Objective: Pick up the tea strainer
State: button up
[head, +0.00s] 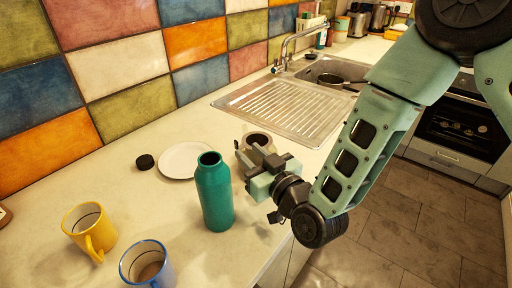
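I cannot make out a clear tea strainer in the head view. A round, pale vessel with a dark inside (258,139) stands on the worktop just beyond my gripper, partly hidden by it. I cannot tell whether it is a cup or the strainer. My gripper (259,157) is low over the worktop, right of the green bottle, with its fingers pointing away toward this vessel. The fingers overlap it in the picture, and I cannot tell whether they touch it or how far apart they are.
A tall green bottle (214,193) stands close left of my gripper. A white plate (184,160) and a black lid-like disc (145,162) lie behind it. A yellow mug (90,231) and a blue-rimmed mug (147,265) stand front left. The sink's drainboard (285,108) is beyond.

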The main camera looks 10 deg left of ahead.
aim_at(236, 141)
jog(key=p+x, duration=0.2)
jog(key=x, duration=0.3)
jog(key=shift+w+a+r, duration=0.1)
jog(key=shift+a, duration=0.2)
jog(key=shift+w+a+p, duration=0.3)
jog(key=shift+w+a, duration=0.05)
jog(key=shift+w, duration=0.05)
grip_shut()
